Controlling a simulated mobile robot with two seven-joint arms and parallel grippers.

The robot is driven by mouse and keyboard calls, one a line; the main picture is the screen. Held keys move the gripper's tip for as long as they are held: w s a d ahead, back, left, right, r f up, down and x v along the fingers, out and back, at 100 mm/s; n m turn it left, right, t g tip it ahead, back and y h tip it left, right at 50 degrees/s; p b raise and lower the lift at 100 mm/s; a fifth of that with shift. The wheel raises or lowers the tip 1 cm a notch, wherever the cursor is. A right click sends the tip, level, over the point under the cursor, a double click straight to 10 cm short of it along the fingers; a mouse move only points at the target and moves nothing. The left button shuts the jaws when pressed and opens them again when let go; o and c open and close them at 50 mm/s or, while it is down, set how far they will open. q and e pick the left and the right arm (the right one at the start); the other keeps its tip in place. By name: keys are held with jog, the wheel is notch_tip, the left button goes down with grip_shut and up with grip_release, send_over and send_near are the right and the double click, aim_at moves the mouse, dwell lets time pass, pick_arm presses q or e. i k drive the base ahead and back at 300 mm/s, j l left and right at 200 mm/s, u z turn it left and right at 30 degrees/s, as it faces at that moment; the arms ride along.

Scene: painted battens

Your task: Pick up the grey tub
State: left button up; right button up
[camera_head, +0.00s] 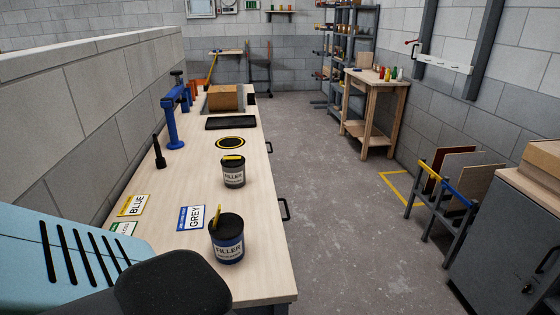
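The grey tub (233,178) stands upright on the pale workbench, with a white FILLER label and a yellow strip at its top. A second tub (228,246) stands nearer; its body is blue, with a dark top, the same kind of label and a yellow stick-like piece. A card reading GREY (191,218) with a blue border lies left of the blue tub. A card reading BLUE (132,206) with a yellow border lies farther left. Neither gripper shows; only light blue and dark parts of my body fill the lower left.
The workbench (270,247) runs along a low block wall. A yellow-and-black ring (230,143), a black tray (231,123), a cardboard box (223,97) and a blue clamp-like tool (171,122) lie beyond the tubs. The floor (335,220) to the right is clear up to a panel rack (446,198).

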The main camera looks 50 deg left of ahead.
aim_at(233, 172)
jog(key=i+l, duration=0.1)
jog(key=i, duration=1.2)
jog(key=i+u, duration=0.2)
jog(key=u, duration=0.25)
jog(key=i+l+u, duration=0.1)
jog(key=u, duration=0.35)
jog(key=i+l+u, duration=0.2)
jog(key=u, duration=0.2)
jog(key=i+u, duration=0.2)
jog(key=u, duration=0.25)
jog(key=i+l+u, duration=0.15)
jog(key=u, duration=0.3)
jog(key=i+l+u, duration=0.15)
jog(key=u, duration=0.3)
jog(key=l, duration=0.1)
